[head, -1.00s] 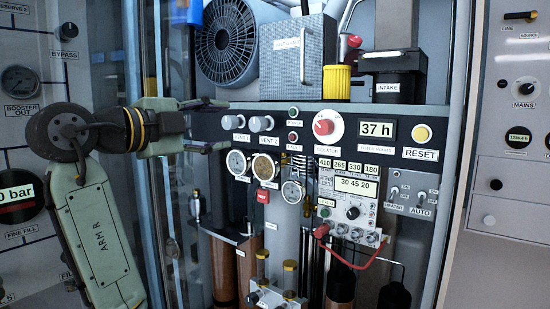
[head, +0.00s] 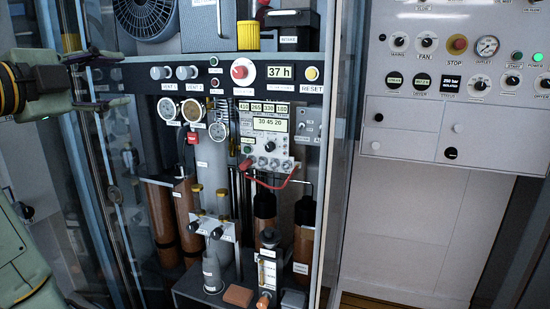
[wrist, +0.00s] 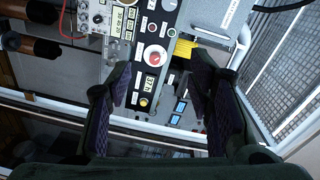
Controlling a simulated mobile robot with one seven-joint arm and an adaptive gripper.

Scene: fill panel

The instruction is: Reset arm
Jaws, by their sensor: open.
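My arm, in green housing, comes in at the left of the head view. My gripper (head: 108,80) is at the upper left there, apart from the panel front and left of the VENT knobs (head: 173,73). In the wrist view my gripper (wrist: 165,95) shows two dark fingers spread apart with nothing between them. Beyond the fingers is the panel with the red isolator knob (wrist: 155,55), the 37 h display (wrist: 151,84) and the yellow RESET button (wrist: 144,102). The same RESET button (head: 311,73) is at the panel's right end in the head view.
A glazed cabinet frame edge (head: 85,150) stands close beside my arm. Gauges (head: 194,112), a red hose (head: 275,183) and brown cylinders (head: 188,220) fill the cabinet. A white control panel (head: 455,140) is at the right. Floor shows at the lower right.

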